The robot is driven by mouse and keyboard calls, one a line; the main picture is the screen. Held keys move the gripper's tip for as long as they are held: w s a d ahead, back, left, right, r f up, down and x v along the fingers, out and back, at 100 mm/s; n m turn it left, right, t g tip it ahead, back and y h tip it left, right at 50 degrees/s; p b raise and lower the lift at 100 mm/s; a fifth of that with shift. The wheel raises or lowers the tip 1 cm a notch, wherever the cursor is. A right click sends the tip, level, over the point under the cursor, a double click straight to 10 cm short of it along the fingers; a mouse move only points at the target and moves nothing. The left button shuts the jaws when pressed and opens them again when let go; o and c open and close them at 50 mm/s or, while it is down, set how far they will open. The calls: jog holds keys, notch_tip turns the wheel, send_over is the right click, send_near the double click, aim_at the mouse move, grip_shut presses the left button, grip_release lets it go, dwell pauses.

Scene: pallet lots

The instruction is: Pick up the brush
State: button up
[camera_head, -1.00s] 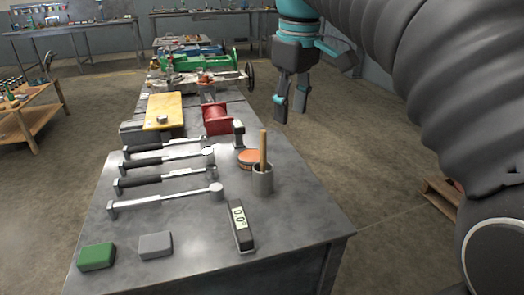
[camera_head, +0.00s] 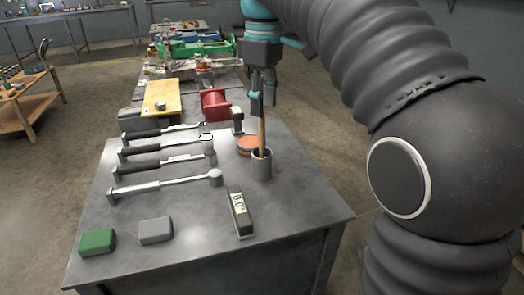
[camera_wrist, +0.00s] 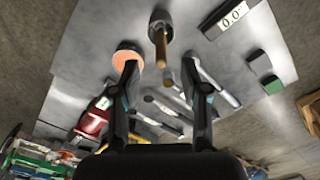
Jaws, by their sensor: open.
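The brush shows as a wooden handle (camera_head: 261,136) standing upright in a grey metal cup (camera_head: 262,167) near the right edge of the workbench. Its lower end is hidden in the cup. In the wrist view the handle (camera_wrist: 161,50) points towards the camera from the cup (camera_wrist: 158,19), ahead of the fingertips and roughly between them. My gripper (camera_head: 262,103) is open and empty, its fingers pointing down close to the handle's top in the head view.
An orange-topped round tin (camera_head: 248,144) and a small dark upright tool (camera_head: 237,120) stand close behind the cup. A digital gauge (camera_head: 240,212) lies in front. Several wrenches (camera_head: 165,186), a green block (camera_head: 97,242) and a grey block (camera_head: 156,230) lie leftward.

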aim_at(262, 127)
jog(key=shift+a+f+b, duration=0.15)
jog(key=shift+f+b, duration=0.4)
jog(key=shift+f, duration=2.75)
jog(key=shift+c, duration=0.2)
grip_shut()
